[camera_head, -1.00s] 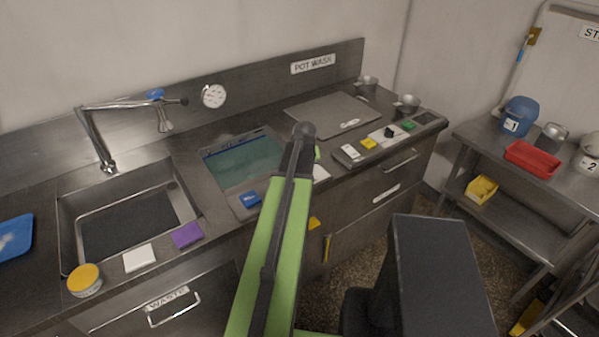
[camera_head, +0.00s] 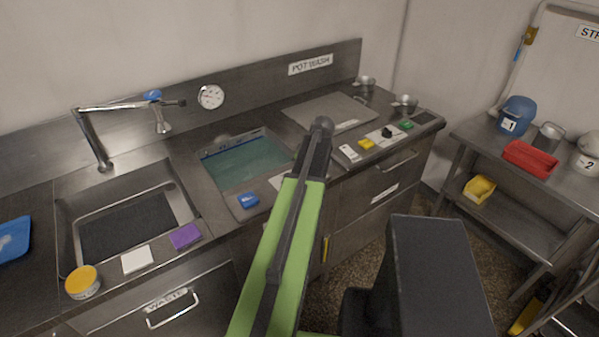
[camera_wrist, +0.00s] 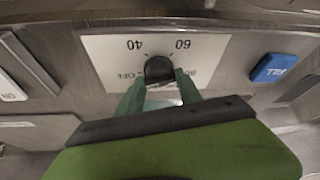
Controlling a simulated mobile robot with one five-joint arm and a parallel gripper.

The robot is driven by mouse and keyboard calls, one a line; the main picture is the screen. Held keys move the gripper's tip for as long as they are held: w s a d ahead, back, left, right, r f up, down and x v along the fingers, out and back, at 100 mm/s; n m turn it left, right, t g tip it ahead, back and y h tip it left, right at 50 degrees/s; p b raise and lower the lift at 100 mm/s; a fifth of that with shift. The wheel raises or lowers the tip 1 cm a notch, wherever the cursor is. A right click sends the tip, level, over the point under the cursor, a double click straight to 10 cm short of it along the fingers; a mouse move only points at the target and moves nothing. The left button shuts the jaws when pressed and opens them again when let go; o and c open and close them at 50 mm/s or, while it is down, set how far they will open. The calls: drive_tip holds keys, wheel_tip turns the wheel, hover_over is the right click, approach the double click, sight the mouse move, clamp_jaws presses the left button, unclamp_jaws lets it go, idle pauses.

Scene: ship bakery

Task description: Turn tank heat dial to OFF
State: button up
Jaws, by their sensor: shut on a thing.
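The tank heat dial is a round black knob (camera_wrist: 158,68) on a white plate (camera_wrist: 110,54). The plate is marked OFF, 40, 60 and 80, seen upside down in the wrist view. My gripper (camera_wrist: 161,80) is shut on the knob, with one green finger on each side. The knob's pointer cannot be made out, so its setting is unclear. In the head view, part of the white plate (camera_head: 278,182) shows at the counter's front edge. My arm hides the knob and the gripper tips there.
A blue FILL button (camera_wrist: 273,68) is beside the plate, also in the head view (camera_head: 248,200). A white ON switch (camera_wrist: 12,86) is on the other side. The water tank (camera_head: 243,160) lies behind the plate. A sink (camera_head: 68,215) is at left.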

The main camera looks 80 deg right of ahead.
drive_tip(key=shift+d, duration=0.1)
idle(0.5)
drive_tip(key=o, duration=1.4)
drive_tip(key=p+v, duration=1.6)
drive_tip(key=v, duration=0.1)
drive_tip(key=shift+s+d+r, duration=0.1)
drive_tip(key=shift+s+r, duration=0.05)
drive_tip(key=shift+r, duration=0.1)
